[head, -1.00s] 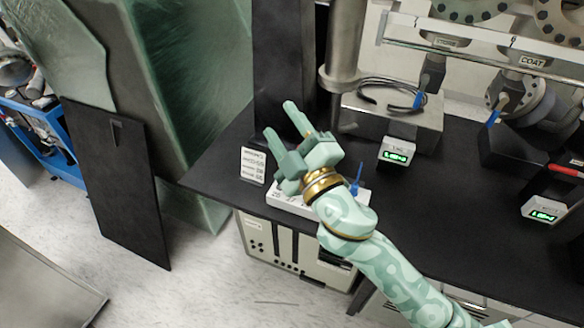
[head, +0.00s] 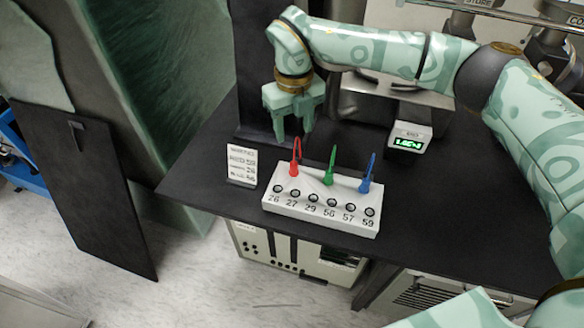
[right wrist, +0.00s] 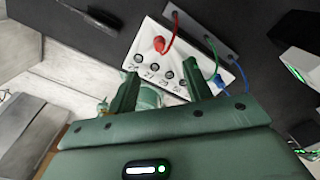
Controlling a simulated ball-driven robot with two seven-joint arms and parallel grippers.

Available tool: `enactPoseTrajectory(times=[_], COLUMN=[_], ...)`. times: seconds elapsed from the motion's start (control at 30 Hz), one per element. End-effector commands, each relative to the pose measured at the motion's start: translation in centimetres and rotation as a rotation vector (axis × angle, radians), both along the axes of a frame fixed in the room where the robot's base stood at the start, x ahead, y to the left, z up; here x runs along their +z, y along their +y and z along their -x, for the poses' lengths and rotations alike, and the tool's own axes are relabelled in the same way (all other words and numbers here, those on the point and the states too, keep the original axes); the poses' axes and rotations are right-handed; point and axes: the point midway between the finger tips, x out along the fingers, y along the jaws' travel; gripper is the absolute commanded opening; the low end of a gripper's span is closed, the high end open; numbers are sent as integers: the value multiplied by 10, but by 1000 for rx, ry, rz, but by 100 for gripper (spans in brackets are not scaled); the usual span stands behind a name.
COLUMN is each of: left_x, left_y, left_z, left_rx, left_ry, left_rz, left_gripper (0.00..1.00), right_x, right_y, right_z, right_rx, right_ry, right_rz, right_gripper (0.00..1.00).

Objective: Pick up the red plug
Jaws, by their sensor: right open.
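The red plug (head: 294,167) stands upright in the back row of a white block (head: 325,222) on the black bench, with a thin red lead looping up from it. My right gripper (head: 293,132) points down just above and behind the red plug, open and empty, apart from it. In the right wrist view the red plug (right wrist: 158,44) lies beyond my open fingertips (right wrist: 163,88), on the white block (right wrist: 147,58). A green plug (head: 328,178) and a blue plug (head: 366,185) stand to its right. My left gripper is not in view.
The block's front row has several round sockets with printed numbers. A small white text card (head: 241,165) stands left of the block. A box with a lit green display (head: 408,141) sits behind right. Black bench (head: 455,190) is bare to the right.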

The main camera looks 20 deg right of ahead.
Motion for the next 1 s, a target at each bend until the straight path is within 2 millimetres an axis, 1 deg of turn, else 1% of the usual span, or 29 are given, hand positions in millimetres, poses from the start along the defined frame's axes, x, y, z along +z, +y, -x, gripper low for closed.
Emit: enactPoseTrajectory(times=[0.03,0.1,0.23,0.3,0.47,0.53,0.7,0.8,1.0], left_x=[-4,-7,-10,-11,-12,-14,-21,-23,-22], left_y=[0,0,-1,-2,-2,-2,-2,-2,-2], left_z=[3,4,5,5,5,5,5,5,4], left_rx=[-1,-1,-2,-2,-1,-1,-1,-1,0], left_ry=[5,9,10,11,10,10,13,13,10], left_rz=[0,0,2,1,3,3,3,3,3], left_gripper=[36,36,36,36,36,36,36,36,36], right_x=[-17,-35,-59,-67,-76,-82,-112,-124,-124], right_y=[1,1,1,1,1,1,0,1,1], right_z=[1,1,1,1,1,1,2,2,1], right_rx=[1,3,3,3,4,4,4,5,5], right_ry=[6,5,4,2,2,2,5,3,0], right_rz=[-2,-2,-3,-4,-5,-5,-5,-6,-5], right_gripper=[50,50,50,50,50,50,50,50,50])
